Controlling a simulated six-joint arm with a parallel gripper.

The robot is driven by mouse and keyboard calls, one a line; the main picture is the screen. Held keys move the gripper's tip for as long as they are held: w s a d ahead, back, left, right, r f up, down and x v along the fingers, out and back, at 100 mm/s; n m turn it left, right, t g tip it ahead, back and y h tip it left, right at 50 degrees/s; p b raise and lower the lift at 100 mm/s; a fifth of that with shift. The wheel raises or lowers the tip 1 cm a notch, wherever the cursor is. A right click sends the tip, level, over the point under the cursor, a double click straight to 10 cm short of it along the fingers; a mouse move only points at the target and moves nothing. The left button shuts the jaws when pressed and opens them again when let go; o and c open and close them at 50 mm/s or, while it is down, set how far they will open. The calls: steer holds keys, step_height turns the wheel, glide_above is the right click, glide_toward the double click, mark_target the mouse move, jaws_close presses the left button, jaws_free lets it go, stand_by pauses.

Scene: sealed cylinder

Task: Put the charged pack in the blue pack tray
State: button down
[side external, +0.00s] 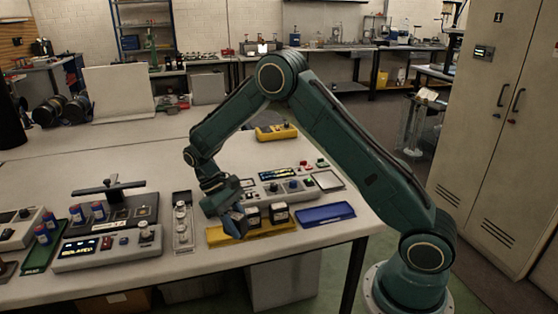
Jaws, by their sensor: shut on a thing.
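My gripper (234,224) points down at the left end of a yellow tray (265,233) on the table. It is shut on a pack that its fingers mostly hide; I cannot tell whether that pack still touches the tray. Two dark packs with pale tops, a left one (253,216) and a right one (279,213), stand in the yellow tray to the right of my gripper. The blue pack tray (325,214) lies flat to the right of the yellow tray and looks empty. No charge marking is readable on the packs.
A grey panel with knobs and a lit display (279,174) lies behind the yellow tray. A narrow tray with pale round pieces (182,222) stands left of my gripper. A console (106,249), blue cylinders and a green tray fill the left. Another yellow tray (276,132) is farther back.

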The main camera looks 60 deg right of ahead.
steer(key=s+d+r+n+t+h, duration=0.1)
steer(key=s+d+r+n, duration=0.25)
steer(key=d, duration=0.45)
steer(key=s+d+r+n+h, duration=0.2)
steer(key=s+d+r, duration=0.25)
steer(key=d, duration=0.45)
steer(key=s+d+r+n+t+h, duration=0.1)
steer(key=s+d+r+n, duration=0.3)
steer(key=d, duration=0.4)
steer(key=shift+m, duration=0.45)
steer(key=f, duration=1.4)
steer(key=shift+w+f, duration=0.2)
steer(key=shift+f, duration=0.15)
steer(key=shift+f, duration=2.15)
steer(key=shift+f, duration=0.1)
steer(key=c, duration=1)
jaws_free()
steer(key=shift+c, duration=0.2)
